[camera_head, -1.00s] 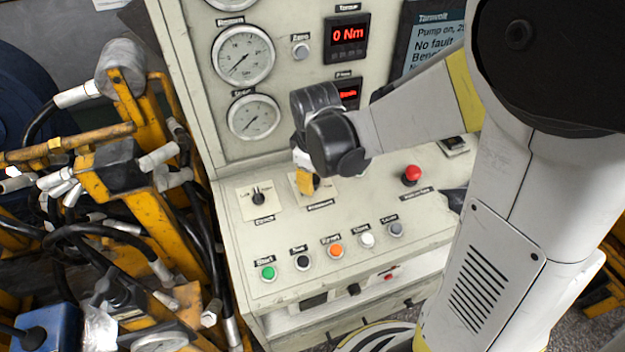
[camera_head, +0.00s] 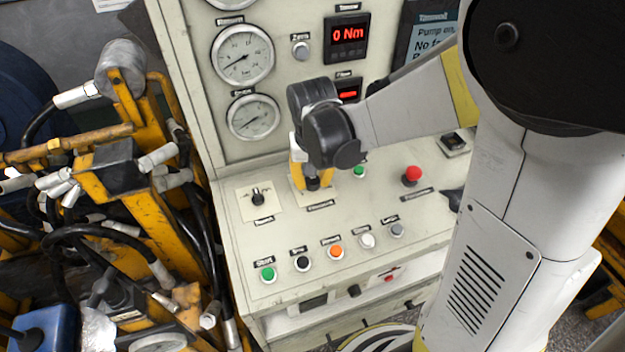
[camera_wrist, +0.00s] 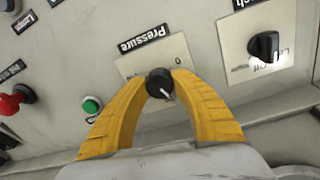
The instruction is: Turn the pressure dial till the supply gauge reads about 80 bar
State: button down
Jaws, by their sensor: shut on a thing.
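The black pressure dial (camera_wrist: 160,84) sits on a pale plate labelled "Pressure" in the wrist view. Its white mark points down and slightly right there. My gripper (camera_wrist: 161,88) has its yellow fingers on both sides of the dial, shut on it. In the head view the dial (camera_head: 312,184) shows below my gripper (camera_head: 312,173).
A switch (camera_head: 258,198) sits left of the dial, a green button (camera_head: 359,171) and red stop button (camera_head: 412,175) to its right. A row of buttons lies nearer the front. Yellow frames with hoses (camera_head: 110,180) crowd the left. A display (camera_head: 348,35) reads 0 Nm.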

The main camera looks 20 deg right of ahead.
aim_at(313, 183)
jog(key=m, duration=0.3)
jog(key=shift+m, duration=2.2)
jog(key=c, duration=1)
grip_release()
jog(key=shift+w, duration=0.1)
notch_tip(313, 183, up, 12)
jog(key=s, duration=0.1)
jog(key=shift+s+a, duration=0.15)
jog(key=shift+s, duration=0.05)
